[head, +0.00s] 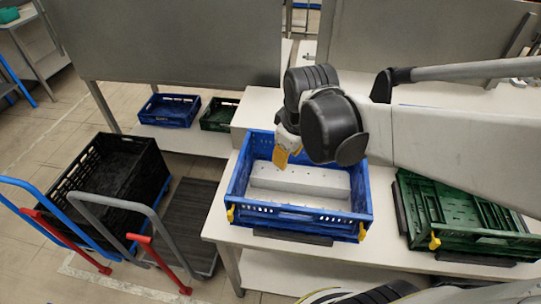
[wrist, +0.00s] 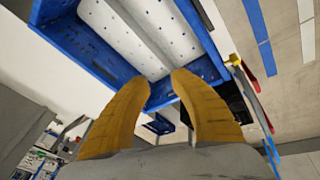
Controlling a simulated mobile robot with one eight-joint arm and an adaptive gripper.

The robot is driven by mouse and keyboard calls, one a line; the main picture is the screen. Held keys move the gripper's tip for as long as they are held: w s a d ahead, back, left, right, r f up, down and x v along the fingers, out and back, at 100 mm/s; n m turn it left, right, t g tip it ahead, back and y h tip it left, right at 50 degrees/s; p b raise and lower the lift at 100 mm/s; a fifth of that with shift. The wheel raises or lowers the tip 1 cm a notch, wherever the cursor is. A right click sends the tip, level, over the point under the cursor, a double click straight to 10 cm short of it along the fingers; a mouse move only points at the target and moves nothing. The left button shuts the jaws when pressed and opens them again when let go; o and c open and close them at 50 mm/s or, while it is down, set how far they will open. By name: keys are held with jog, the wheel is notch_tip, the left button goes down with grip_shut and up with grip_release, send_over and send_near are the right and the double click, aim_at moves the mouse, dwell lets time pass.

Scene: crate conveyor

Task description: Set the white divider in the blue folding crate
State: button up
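The blue folding crate (head: 298,217) stands unfolded on the white table in the head view, its walls upright. The white divider (head: 300,181) is inside it, running left to right across the middle. In the wrist view the crate's blue wall (wrist: 85,45) frames pale surfaces dotted with holes. A plain pale strip (wrist: 138,38) lies between them; I cannot tell which of these surfaces is divider and which is floor. My gripper (head: 281,157) is over the crate's back left part. Its yellow fingers (wrist: 158,80) are apart with nothing between them.
A green folded crate (head: 470,225) lies to the right on the table, under my arm. A black crate (head: 115,170) sits on a cart at left. Smaller blue (head: 168,111) and green (head: 218,115) crates lie on a low shelf behind. A grey panel (head: 170,40) stands at the back.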

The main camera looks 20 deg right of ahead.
jog(key=s+a+r+m+t, duration=0.3)
jog(key=s+a+r+m, duration=0.1)
jog(key=s+a+m, duration=0.1)
jog(key=shift+s+a+t+y, duration=0.3)
jog(key=shift+s+a, duration=0.05)
jog(key=shift+s, duration=0.4)
jog(key=shift+f+b, duration=0.85)
jog(key=shift+f, duration=0.05)
